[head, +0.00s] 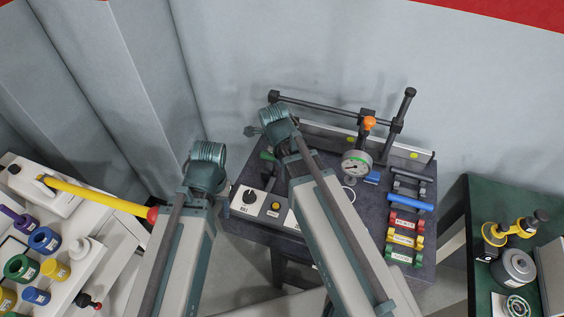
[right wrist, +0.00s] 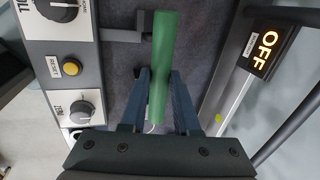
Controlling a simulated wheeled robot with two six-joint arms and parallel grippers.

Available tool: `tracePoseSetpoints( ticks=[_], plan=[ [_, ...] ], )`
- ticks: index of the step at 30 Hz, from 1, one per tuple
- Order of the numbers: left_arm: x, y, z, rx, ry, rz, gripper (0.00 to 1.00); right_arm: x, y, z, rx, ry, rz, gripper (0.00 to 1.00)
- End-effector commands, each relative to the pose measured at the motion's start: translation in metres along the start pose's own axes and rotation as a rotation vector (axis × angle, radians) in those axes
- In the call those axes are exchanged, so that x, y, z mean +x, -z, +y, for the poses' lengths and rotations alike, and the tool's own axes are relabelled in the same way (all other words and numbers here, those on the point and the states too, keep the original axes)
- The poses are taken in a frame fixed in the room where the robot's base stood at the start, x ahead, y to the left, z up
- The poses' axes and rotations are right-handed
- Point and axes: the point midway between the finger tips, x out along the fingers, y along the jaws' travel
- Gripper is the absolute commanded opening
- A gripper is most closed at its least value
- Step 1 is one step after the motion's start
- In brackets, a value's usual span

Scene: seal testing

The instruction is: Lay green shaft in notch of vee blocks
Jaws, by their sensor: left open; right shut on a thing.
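The green shaft (right wrist: 161,55) runs lengthwise up the middle of the right wrist view, over the dark bench top. My right gripper (right wrist: 158,84) is shut on it, with a blue-grey finger on each side. The shaft's far end is beside a dark block (right wrist: 124,35). I cannot tell whether this is a vee block or whether the shaft touches it. The notch does not show clearly. In the head view my right arm covers much of this area. My left gripper (head: 205,172) is open, left of the bench; its fingertips are hard to make out.
The bench (head: 340,262) carries a control box (head: 262,206), a dial gauge (head: 356,163) on a stand, and labelled coloured pieces (head: 405,222) at the right. A lit OFF display (right wrist: 266,45) borders the shaft's right side. Trays of coloured parts (head: 45,265) stand left; a green table (head: 480,210) stands right.

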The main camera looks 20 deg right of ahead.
Motion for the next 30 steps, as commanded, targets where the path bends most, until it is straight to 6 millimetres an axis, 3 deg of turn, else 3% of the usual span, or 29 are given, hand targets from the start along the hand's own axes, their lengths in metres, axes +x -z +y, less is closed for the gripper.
tracePoseSetpoints(
  ticks=[3, 14, 30],
  plan=[
    [-0.004, 0.000, 0.000, 0.000, 0.000, 0.000, 0.50, -0.003, -0.003, -0.008, 0.032, 0.002, 0.008, 0.00],
    [0.003, 0.000, 0.000, 0.000, 0.000, 0.000, 0.50, 0.004, -0.002, -0.006, 0.038, 0.002, 0.010, 0.00],
    [0.051, 0.003, 0.005, -0.001, 0.000, 0.000, 0.50, 0.051, -0.002, 0.007, 0.037, 0.002, 0.009, 0.00]
  ],
)
